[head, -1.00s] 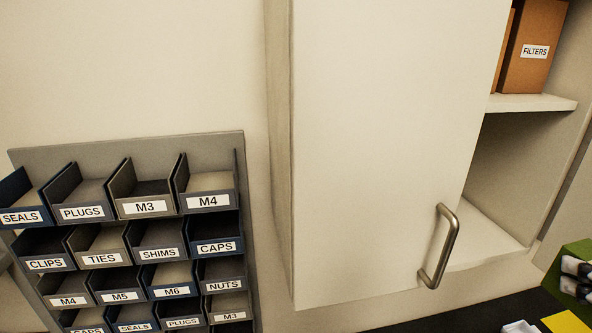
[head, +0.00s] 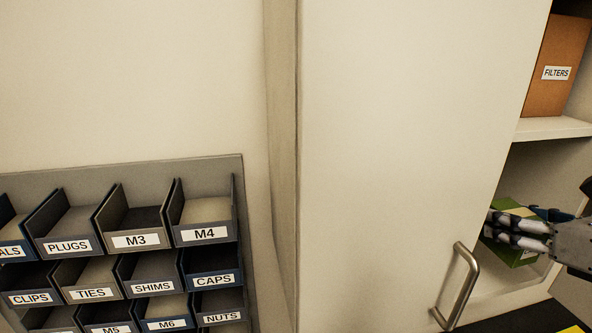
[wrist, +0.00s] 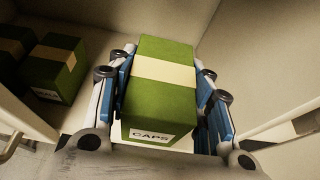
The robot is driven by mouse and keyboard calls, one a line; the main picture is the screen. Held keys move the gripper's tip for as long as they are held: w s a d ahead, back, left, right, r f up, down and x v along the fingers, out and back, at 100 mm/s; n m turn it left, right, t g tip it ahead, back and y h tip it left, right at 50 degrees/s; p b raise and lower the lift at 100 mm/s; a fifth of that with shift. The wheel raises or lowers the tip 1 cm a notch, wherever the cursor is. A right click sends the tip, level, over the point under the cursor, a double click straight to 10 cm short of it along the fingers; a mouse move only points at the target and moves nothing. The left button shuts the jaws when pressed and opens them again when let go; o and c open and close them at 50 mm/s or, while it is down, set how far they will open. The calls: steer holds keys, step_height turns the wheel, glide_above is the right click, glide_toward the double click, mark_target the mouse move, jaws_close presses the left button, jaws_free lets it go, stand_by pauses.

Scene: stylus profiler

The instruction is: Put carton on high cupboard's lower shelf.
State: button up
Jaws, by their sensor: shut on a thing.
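The carton (wrist: 162,95) is a green box with a tan band and a label reading CAPS, seen in the wrist view between my gripper's fingers. My gripper (head: 522,222) is shut on it, with one finger along each side. In the head view the green carton (head: 515,205) shows partly behind my fingers, at the opening of the high cupboard (head: 400,150). The cupboard's lower shelf (head: 492,288) lies below it. I cannot tell whether the carton touches the shelf.
Another green box (wrist: 58,66) stands to the left inside the cupboard, with a darker one beyond it. The open door's handle (head: 458,286) stands near my gripper's left. A FILTERS box (head: 557,68) sits on the upper shelf (head: 552,129). A bin rack (head: 130,240) is at lower left.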

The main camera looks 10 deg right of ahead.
steer(key=x, duration=0.2)
steer(key=f+x, duration=0.1)
steer(key=x, duration=0.3)
steer(key=shift+s+f+p, duration=0.15)
steer(key=shift+f+p, duration=0.1)
steer(key=shift+p, duration=0.05)
step_height(320, 180, down, 2)
steer(key=shift+f, duration=0.25)
steer(key=shift+w+f, duration=0.35)
steer(key=shift+s, duration=0.1)
steer(key=shift+f, duration=0.25)
steer(key=o, duration=1.2)
steer(key=shift+r, duration=0.1)
